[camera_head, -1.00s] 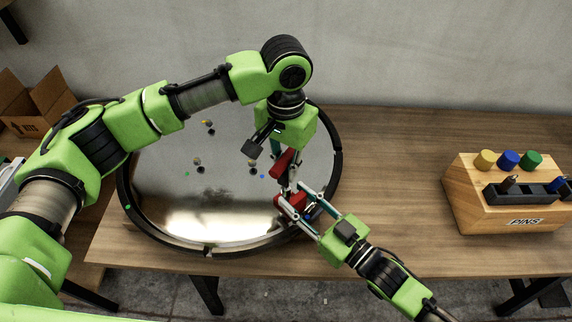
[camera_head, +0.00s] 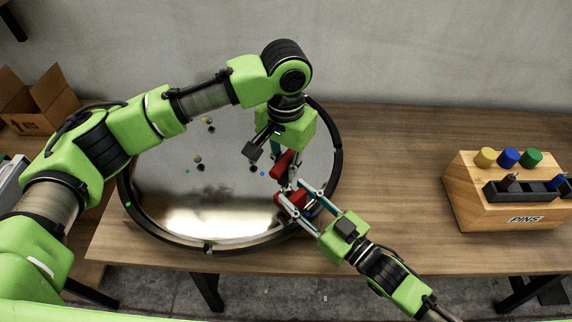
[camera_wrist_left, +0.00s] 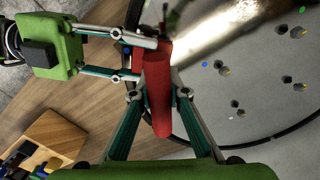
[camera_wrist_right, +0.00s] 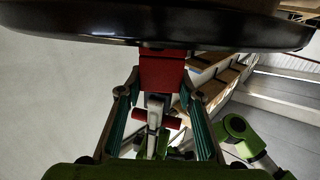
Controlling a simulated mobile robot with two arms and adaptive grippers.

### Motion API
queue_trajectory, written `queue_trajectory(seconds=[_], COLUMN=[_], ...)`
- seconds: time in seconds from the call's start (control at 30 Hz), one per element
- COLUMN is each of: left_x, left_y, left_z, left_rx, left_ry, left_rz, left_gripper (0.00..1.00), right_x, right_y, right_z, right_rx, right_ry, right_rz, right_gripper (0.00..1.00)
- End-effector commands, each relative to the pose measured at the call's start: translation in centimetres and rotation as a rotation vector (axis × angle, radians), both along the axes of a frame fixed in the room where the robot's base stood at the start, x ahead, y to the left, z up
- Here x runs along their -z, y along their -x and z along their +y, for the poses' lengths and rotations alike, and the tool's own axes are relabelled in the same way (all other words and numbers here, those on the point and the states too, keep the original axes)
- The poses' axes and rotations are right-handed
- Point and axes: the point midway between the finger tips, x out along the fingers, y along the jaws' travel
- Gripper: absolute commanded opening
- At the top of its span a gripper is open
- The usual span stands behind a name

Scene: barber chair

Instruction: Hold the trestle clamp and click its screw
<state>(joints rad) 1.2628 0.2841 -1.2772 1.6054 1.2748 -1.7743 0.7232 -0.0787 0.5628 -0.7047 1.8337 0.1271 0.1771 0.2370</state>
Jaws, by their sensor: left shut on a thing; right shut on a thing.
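The red trestle clamp (camera_head: 292,199) sits at the right front rim of the round, mirror-like disc (camera_head: 165,190). My right gripper (camera_head: 306,203) is shut on its red block (camera_wrist_right: 161,70), just below the disc's dark underside in the right wrist view. My left gripper (camera_head: 285,176) reaches down from above and is shut on a red cylindrical handle (camera_wrist_left: 157,90), which also shows in the head view (camera_head: 281,163). The handle is close to the clamp. The screw itself is hidden, and I cannot tell whether the handle touches it.
Several small coloured dots and fittings (camera_head: 198,160) lie on the disc. A wooden pin block marked PINS (camera_head: 490,209) stands at the right on the wooden table (camera_head: 390,190). The table between is clear. A cardboard box (camera_head: 35,105) is at the far left.

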Motion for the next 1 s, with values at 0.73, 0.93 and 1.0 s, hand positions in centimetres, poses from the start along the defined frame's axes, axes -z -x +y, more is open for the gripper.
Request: queue_trajectory(seconds=[0.73, 0.93, 1.0], left_x=[0.19, 0.17, 0.17], left_y=[-0.05, -0.06, -0.06], left_z=[-0.04, -0.04, -0.04], left_rx=[0.3, 0.404, 0.405], left_ry=[0.001, 0.001, 0.001], left_rz=[-0.001, -0.001, -0.001], left_gripper=[0.0, 0.0, 0.0], right_x=[-0.08, -0.08, -0.08], right_y=[0.0, 0.0, 0.0], right_z=[0.01, 0.01, 0.01], right_rx=[0.0, 0.0, 0.0], right_ry=[-0.001, -0.001, -0.001], right_rz=[-0.001, -0.001, -0.001], right_gripper=[0.0, 0.0, 0.0])
